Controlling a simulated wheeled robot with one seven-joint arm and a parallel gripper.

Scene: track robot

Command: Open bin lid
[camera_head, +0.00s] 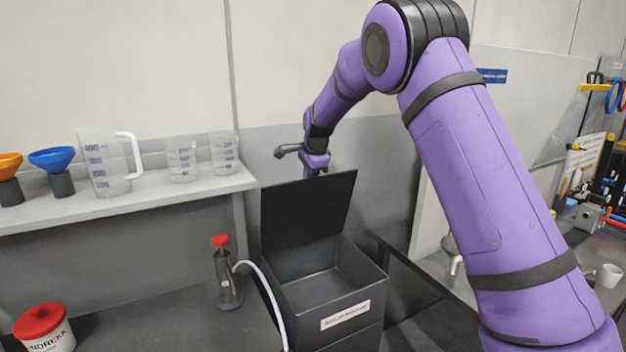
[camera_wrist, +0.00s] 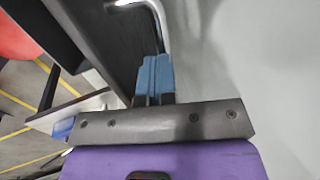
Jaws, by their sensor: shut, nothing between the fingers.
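The dark grey bin (camera_head: 325,295) stands at the bench's right end, with a white label on its front. Its black lid (camera_head: 308,208) stands up at the back edge, tilted back slightly, and the inside of the bin shows and looks empty. My gripper (camera_head: 314,176) is above and behind the lid's top edge, with its tips partly hidden by the lid. In the wrist view my gripper's blue fingers (camera_wrist: 154,72) are together with nothing between them. A dark panel lies beside them on the left, and a shiny bent bar shows just beyond the tips.
A pump bottle with a red top (camera_head: 226,275) and pale hose stands left of the bin. A red-lidded tub (camera_head: 44,330) is at the lower left. Measuring jugs (camera_head: 105,165) and funnels stand on the shelf (camera_head: 120,203). A grey wall is close behind the bin.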

